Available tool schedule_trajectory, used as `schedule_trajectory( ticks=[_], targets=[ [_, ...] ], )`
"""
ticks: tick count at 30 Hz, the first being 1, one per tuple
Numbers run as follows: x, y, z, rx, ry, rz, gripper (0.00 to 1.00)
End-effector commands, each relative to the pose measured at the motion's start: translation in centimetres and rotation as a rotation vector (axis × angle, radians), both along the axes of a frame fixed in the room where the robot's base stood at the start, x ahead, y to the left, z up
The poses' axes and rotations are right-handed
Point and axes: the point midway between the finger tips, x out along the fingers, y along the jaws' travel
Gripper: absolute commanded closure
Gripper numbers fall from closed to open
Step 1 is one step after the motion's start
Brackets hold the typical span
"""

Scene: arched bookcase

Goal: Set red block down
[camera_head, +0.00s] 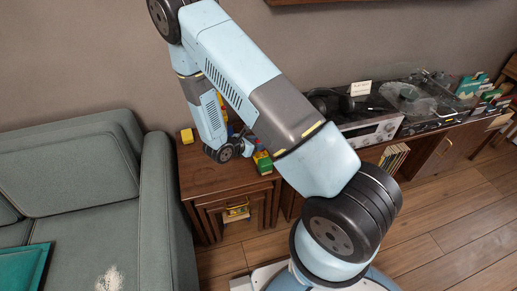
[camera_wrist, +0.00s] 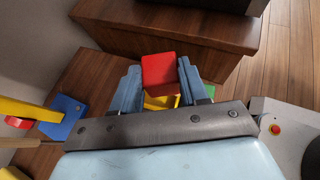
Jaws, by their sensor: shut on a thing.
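The red block (camera_wrist: 160,72) is between the two fingers of my gripper (camera_wrist: 160,84) in the wrist view, and the gripper is shut on it. Green and yellow pieces (camera_wrist: 161,102) show just beyond the block, partly hidden by it and the gripper. I cannot tell whether the red block touches them. In the head view my arm reaches down over a small wooden side table (camera_head: 200,180). There my gripper is mostly hidden by the arm, near the green and yellow blocks (camera_head: 262,162) at the table's right front corner.
A yellow block (camera_head: 187,136) sits at the table's back left. Blue (camera_wrist: 66,115) and yellow (camera_wrist: 25,108) pieces lie left in the wrist view. A grey-green sofa (camera_head: 165,210) stands left of the table. A cabinet with audio gear (camera_head: 372,128) stands to its right.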

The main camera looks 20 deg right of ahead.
Motion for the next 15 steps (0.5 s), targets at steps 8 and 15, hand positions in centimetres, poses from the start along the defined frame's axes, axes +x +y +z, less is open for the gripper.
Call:
schedule_trajectory(
  ticks=[8, 15],
  targets=[
    [2.2, 0.2, -2.7, 0.0, -0.001, 0.0, 0.86],
    [2.9, 0.2, -4.1, 0.0, 0.0, -0.001, 0.85]
  ],
)
